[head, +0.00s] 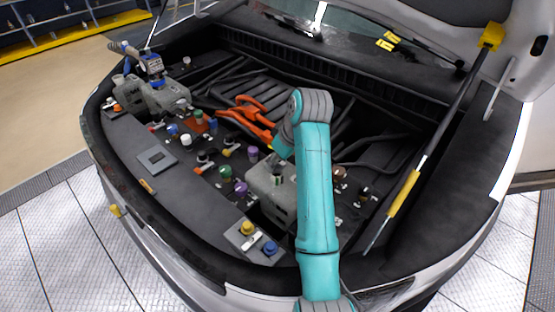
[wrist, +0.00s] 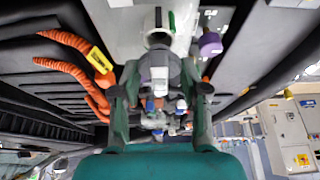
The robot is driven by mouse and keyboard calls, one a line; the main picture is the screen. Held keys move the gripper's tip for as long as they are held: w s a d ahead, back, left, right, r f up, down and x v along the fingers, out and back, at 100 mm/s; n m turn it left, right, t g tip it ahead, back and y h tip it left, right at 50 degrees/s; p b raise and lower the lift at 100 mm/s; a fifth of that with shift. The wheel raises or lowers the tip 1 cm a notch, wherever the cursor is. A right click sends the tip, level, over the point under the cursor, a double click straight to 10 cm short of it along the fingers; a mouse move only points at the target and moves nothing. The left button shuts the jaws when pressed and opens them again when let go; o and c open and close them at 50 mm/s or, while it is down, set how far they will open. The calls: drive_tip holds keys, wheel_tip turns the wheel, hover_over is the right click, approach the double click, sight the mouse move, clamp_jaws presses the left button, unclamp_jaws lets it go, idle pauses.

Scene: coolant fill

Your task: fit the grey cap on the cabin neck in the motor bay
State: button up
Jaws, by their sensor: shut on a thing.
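In the wrist view my gripper (wrist: 160,80) has its two teal fingers closed on the sides of a grey cap (wrist: 159,66). Just beyond the cap is a pale neck (wrist: 158,24) with a dark round part; I cannot tell whether cap and neck touch. In the head view my teal arm reaches over the motor bay, and its grey wrist joint (head: 310,106) hides most of the gripper and the cap. A grey tank (head: 268,190) with a dark neck (head: 277,172) stands just left of the arm. Which neck is the cabin neck is not clear.
Orange hoses (head: 250,112) lie left of the arm, and a purple cap (wrist: 210,44) sits close right of the fingers. Yellow (head: 247,228) and blue caps (head: 270,248) are on a front plate. A hood strut (head: 405,190) rises at the right.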

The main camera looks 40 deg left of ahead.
drive_tip(key=shift+f, duration=1.4)
drive_tip(key=o, duration=1.1)
drive_tip(key=shift+c, duration=0.2)
